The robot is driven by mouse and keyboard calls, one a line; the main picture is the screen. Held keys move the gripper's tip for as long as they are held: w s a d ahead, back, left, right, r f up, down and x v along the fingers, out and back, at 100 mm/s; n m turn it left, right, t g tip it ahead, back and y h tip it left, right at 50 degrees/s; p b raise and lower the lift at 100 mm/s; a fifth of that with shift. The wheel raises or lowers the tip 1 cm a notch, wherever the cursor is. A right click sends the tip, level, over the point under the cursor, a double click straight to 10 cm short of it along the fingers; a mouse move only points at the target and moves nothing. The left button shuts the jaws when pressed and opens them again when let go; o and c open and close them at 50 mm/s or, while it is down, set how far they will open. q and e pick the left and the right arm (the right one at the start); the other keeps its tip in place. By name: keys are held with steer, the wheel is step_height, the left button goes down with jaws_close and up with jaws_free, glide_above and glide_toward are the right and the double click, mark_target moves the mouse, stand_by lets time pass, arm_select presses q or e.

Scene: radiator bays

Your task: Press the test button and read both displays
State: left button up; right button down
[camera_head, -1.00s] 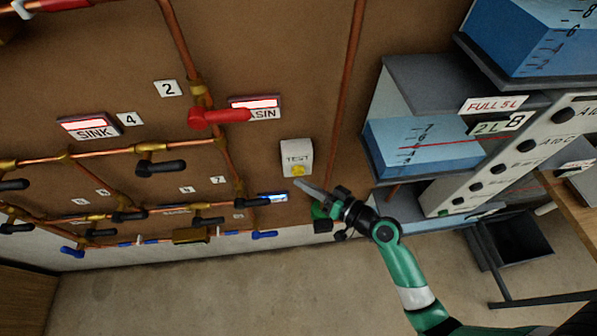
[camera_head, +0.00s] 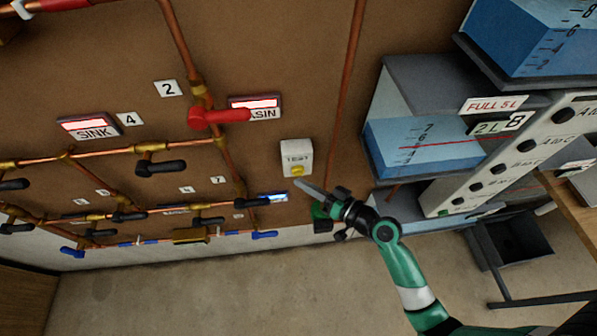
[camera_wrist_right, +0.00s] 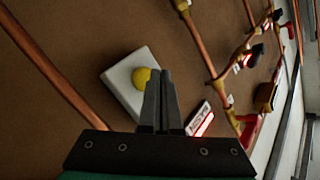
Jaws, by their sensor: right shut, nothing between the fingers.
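The white TEST box (camera_head: 297,153) with its yellow button (camera_head: 297,170) is mounted on the brown board. The SINK display (camera_head: 90,127) and the BASIN display (camera_head: 256,107) each show a lit red-and-white window; the first letter of the BASIN label is covered by a red lever. My right gripper (camera_head: 298,183) is shut and empty, its tips just below the yellow button. In the right wrist view, the shut fingers (camera_wrist_right: 160,75) are beside the yellow button (camera_wrist_right: 142,77) and partly overlap it; I cannot tell whether they touch. My left gripper is not in view.
Copper pipes (camera_head: 182,40) with a red lever (camera_head: 220,116) and several black levers (camera_head: 160,167) run across the board. A blue-filled tank (camera_head: 405,145) and a panel with black knobs (camera_head: 527,146) stand to the right. The floor (camera_head: 230,295) below is open.

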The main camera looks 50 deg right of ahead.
steer(key=shift+w+d, duration=0.3)
steer(key=shift+w+d+b, duration=0.3)
steer(key=shift+w+b, duration=0.1)
stand_by(1.1)
steer(key=shift+s+a, duration=0.6)
steer(key=shift+s, duration=0.1)
steer(key=s+a+p, duration=0.1)
steer(key=s+a, duration=0.2)
steer(key=shift+s+a, duration=0.1)
steer(key=shift+s, duration=0.3)
stand_by(0.3)
